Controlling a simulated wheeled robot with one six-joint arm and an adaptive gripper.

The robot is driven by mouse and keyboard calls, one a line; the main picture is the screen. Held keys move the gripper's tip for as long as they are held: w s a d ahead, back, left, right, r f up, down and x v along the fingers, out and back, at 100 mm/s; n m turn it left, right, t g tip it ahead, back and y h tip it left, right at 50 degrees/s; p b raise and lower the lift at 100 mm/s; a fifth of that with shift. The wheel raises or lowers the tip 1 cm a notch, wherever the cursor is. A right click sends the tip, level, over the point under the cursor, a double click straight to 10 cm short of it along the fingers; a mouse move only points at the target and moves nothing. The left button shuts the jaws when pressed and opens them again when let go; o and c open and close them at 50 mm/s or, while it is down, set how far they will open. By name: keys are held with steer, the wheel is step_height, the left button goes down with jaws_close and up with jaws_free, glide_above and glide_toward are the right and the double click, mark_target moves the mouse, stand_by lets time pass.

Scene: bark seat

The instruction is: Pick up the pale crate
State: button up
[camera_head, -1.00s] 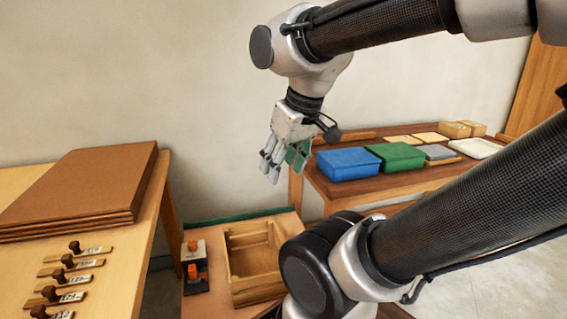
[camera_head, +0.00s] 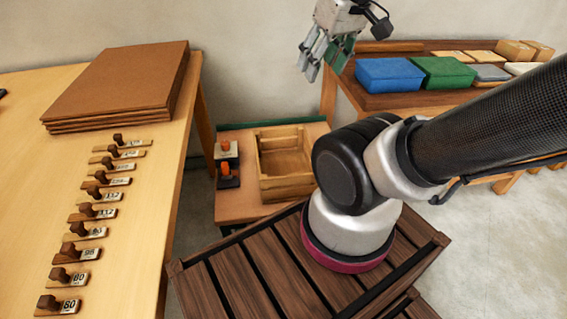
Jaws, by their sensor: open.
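The pale crate (camera_head: 267,187) is an open wooden box on a low stand between the two tables. Its inside looks empty, and its right side is partly hidden by my arm. My gripper (camera_head: 322,68) is open and empty. It hangs in the air above and to the right of the crate, near the left end of the right table, apart from the crate.
A low stand (camera_head: 229,205) holds two small orange-topped items (camera_head: 229,174) left of the crate. The left table (camera_head: 135,230) carries stacked brown boards (camera_head: 122,85) and several labelled stamps. The right table (camera_head: 390,102) holds a blue box (camera_head: 390,74) and a green box (camera_head: 442,72).

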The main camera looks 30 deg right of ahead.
stand_by(0.4)
steer(key=c, duration=0.3)
steer(key=shift+a+f, duration=0.1)
steer(key=shift+f, duration=0.15)
steer(key=shift+c, duration=0.3)
steer(key=m+g, duration=0.4)
glide_above(257, 152)
step_height(257, 152, down, 32)
steer(key=shift+s+f, duration=0.1)
steer(key=shift+f, duration=0.1)
steer(key=shift+a+f+m, duration=0.1)
steer(key=shift+f+m, duration=0.2)
steer(key=shift+f, duration=3.6)
